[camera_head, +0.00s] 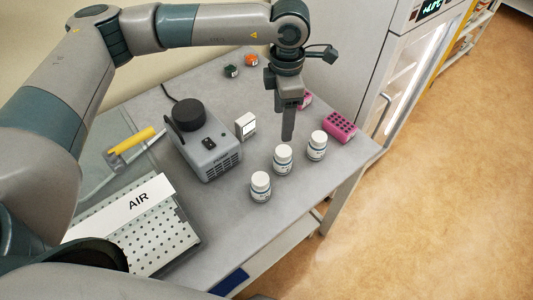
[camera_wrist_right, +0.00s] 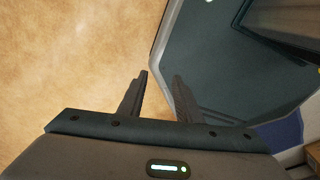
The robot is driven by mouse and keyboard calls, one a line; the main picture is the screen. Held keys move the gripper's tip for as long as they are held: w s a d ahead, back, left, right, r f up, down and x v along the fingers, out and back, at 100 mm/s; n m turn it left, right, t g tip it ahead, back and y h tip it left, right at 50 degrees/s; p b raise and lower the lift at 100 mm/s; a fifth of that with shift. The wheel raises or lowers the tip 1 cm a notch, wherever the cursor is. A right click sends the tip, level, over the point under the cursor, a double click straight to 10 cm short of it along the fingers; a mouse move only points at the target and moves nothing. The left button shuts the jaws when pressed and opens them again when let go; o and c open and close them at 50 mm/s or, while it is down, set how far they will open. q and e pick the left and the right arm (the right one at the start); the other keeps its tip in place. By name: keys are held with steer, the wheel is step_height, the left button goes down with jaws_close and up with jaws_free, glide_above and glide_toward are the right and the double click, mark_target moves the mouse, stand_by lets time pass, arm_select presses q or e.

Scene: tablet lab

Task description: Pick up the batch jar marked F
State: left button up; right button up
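Three white-capped jars stand upright in a slanted row on the grey bench: a front jar (camera_head: 261,187), a middle jar (camera_head: 283,160) and a back jar (camera_head: 317,146). Their labels are too small to read, so I cannot tell which is marked F. My left gripper (camera_head: 288,138) points down just behind the middle jar, apart from the jars as far as I can see. Its fingers overlap in this view, so its opening is hidden. My right gripper (camera_wrist_right: 161,74) shows only in the right wrist view, open and empty, with no jar in sight.
A grey device with a black knob (camera_head: 210,147) stands left of the jars, with a small white box (camera_head: 245,125) beside it. A pink rack (camera_head: 340,126) is behind the jars at right. A perforated panel marked AIR (camera_head: 155,225) lies front left. Bare bench (camera_head: 225,225) lies in front.

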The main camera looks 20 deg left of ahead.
mark_target(282, 149)
arm_select(q)
step_height(282, 149, down, 11)
steer(key=shift+d+f+b, duration=0.15)
steer(key=shift+b, duration=0.9)
steer(key=shift+f, duration=0.45)
arm_select(e)
steer(key=shift+d+f, duration=0.25)
steer(key=shift+f, duration=0.35)
steer(key=shift+d+f, duration=0.25)
steer(key=shift+f, duration=0.3)
arm_select(q)
steer(key=f, duration=0.4)
steer(key=shift+s+d+f, duration=0.1)
steer(key=shift+d, duration=0.2)
steer(key=shift+f+b, duration=0.3)
steer(key=shift+f, duration=0.2)
arm_select(e)
steer(key=shift+a+f, duration=0.2)
steer(key=shift+a, duration=0.2)
